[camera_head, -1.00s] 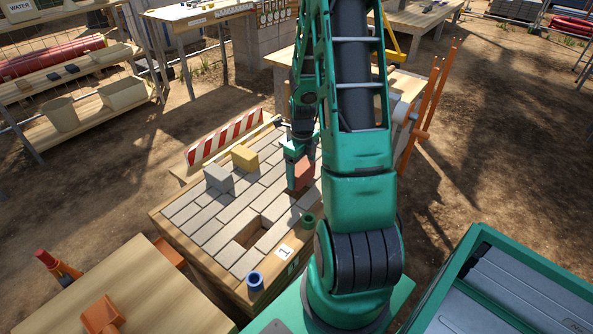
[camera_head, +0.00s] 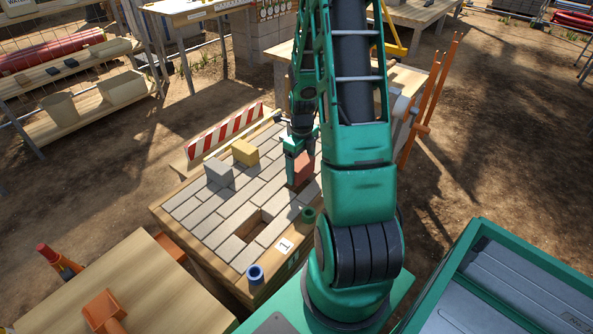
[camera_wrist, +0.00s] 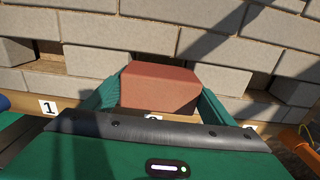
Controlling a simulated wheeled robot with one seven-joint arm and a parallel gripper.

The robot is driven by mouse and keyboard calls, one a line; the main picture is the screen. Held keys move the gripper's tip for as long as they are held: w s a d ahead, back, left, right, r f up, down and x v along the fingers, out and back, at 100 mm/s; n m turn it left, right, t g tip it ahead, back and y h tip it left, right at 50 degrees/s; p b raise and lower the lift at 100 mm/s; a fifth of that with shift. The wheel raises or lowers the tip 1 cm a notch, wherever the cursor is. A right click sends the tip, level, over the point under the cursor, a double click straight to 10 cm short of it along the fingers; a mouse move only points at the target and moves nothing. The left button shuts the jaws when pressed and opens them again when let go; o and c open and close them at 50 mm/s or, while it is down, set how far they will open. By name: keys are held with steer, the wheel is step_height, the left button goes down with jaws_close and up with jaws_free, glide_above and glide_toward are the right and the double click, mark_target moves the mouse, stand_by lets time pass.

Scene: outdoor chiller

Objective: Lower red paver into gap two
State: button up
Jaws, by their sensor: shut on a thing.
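The red paver (camera_head: 304,168) is clamped between the green fingers of my gripper (camera_head: 300,158), over the paved table. In the wrist view the paver (camera_wrist: 160,88) sits level between both fingers. A middle number tag (camera_wrist: 153,117) shows just below it, mostly covered by my gripper. An open gap (camera_head: 247,228) near tag 1 (camera_head: 285,246) is empty. Another dark gap (camera_wrist: 262,82) shows to the right in the wrist view.
A grey block (camera_head: 219,172) and a yellow block (camera_head: 245,152) stand on the grey pavers. A blue ring-topped cup (camera_head: 255,274) and a green one (camera_head: 308,214) stand at the table's near edge. A red-and-white striped board (camera_head: 225,130) lines the far side.

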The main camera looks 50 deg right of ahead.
mark_target(300, 161)
steer(key=shift+f, duration=0.1)
stand_by(0.3)
steer(key=shift+f, duration=1.15)
steer(key=shift+r, duration=0.15)
steer(key=o, duration=2.1)
steer(key=shift+c, duration=0.3)
steer(key=shift+w+r, duration=0.15)
steer(key=shift+r, duration=3.85)
